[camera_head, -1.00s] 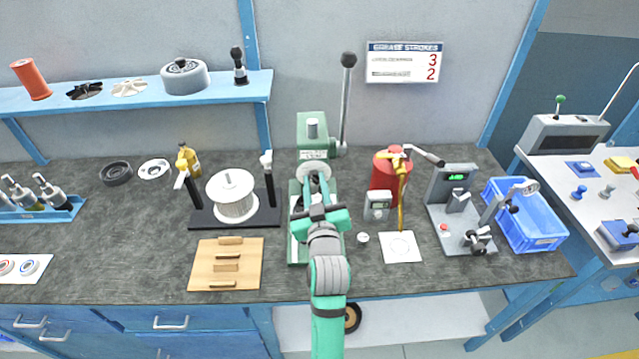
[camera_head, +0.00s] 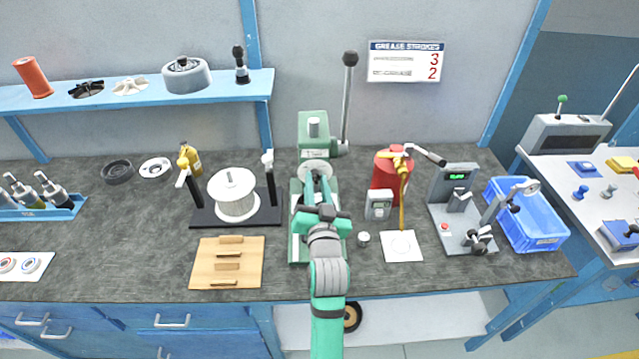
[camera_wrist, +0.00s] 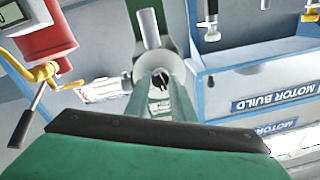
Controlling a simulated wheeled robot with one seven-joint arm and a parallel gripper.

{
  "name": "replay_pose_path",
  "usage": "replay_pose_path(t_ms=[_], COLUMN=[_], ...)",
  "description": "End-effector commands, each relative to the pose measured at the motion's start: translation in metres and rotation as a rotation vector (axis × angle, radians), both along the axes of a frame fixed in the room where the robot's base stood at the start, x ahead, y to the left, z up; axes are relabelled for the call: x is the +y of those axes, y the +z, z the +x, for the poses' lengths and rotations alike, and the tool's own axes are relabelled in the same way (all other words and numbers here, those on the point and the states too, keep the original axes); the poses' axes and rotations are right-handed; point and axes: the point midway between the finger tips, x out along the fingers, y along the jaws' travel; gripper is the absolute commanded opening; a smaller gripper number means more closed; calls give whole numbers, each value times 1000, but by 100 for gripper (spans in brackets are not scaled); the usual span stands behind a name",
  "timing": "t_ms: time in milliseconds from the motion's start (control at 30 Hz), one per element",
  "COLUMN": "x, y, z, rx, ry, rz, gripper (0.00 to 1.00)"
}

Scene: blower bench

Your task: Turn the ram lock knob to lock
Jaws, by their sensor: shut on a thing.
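The green arbor press (camera_head: 312,130) stands at the middle of the bench, with its long black-knobbed lever (camera_head: 347,95) standing up at its right. My gripper (camera_head: 317,170) reaches in at the front of the press. In the wrist view, my gripper (camera_wrist: 160,88) is shut on a small round part below a grey cylinder, which I take as the ram lock knob (camera_wrist: 160,75). A dark slot shows in its middle. The fingers hide its sides. In the head view the knob is hidden behind my gripper, and its lock marks cannot be read.
A red grease can (camera_head: 385,185) and a small grey meter (camera_head: 379,205) stand close on the right. A wire spool stand (camera_head: 205,215) is on the left, with a wooden block (camera_head: 205,262) in front. A shelf (camera_head: 130,98) runs behind at the left.

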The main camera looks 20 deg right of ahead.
Motion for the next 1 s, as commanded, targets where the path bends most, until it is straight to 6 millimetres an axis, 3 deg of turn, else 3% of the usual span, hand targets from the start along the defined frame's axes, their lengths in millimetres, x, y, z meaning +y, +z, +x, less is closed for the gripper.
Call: replay_pose_path(t_ms=[533,1000], x=[-5,2], y=[-1,-2], z=[-2,1], rx=[-147,-243], ry=[-9,0], rz=[494,840], gripper=[0,0])
